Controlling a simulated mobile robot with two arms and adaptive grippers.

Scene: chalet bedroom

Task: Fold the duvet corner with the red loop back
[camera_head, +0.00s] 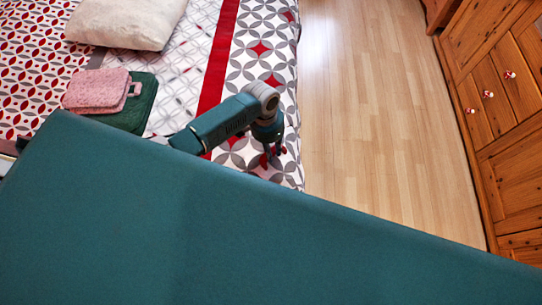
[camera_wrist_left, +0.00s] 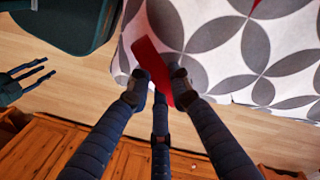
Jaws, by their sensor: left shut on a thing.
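The duvet (camera_head: 255,60) is white with grey petals, red diamonds and a red band. It covers the bed's right side in the head view. In the left wrist view, the red loop (camera_wrist_left: 149,58) stands at the edge of the duvet (camera_wrist_left: 225,45). My left gripper (camera_wrist_left: 157,86) is shut on the loop, its fingers on both sides of it. In the head view my left gripper (camera_head: 272,152) is low at the duvet's right edge, and the loop is not visible. My right gripper (camera_wrist_left: 44,72) shows open and empty at the left wrist view's left edge.
A pale pillow (camera_head: 125,20) lies farther back. A wooden cabinet (camera_head: 510,100) stands at right. Clear wooden floor (camera_head: 360,110) lies between bed and cabinet.

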